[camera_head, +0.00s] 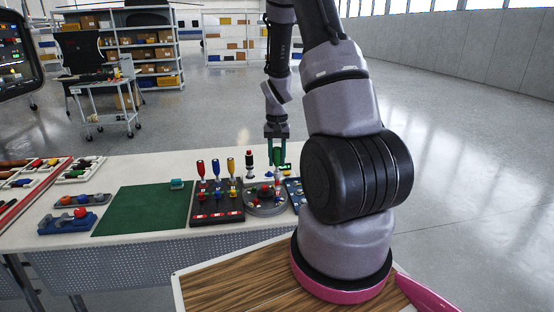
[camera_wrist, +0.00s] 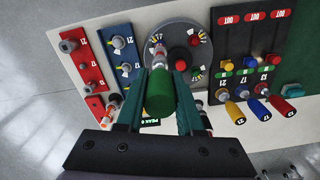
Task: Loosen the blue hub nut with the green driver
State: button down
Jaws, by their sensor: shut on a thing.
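My gripper (camera_wrist: 160,98) is shut on the green driver (camera_wrist: 160,92), with a finger on each side of its handle. The driver points away from the wrist, its metal tip over the left part of the round grey hub (camera_wrist: 172,38). I cannot tell whether the tip touches a nut. In the head view, my gripper (camera_head: 277,140) holds the green driver (camera_head: 277,157) upright above the back of the hub (camera_head: 265,210). The blue nut cannot be singled out clearly; the driver covers part of the hub.
A dark rack (camera_head: 217,216) with red, blue and yellow drivers stands left of the hub. A blue socket plate (camera_wrist: 122,50) and a red one (camera_wrist: 80,60) lie on its other side. A small green-lit display (camera_wrist: 148,122) is near my fingers. A green mat (camera_head: 140,212) is mostly clear.

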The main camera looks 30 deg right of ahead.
jog(key=shift+f, duration=1)
dwell(0.6)
jog(key=c, duration=1.2)
grip_release()
grip_shut()
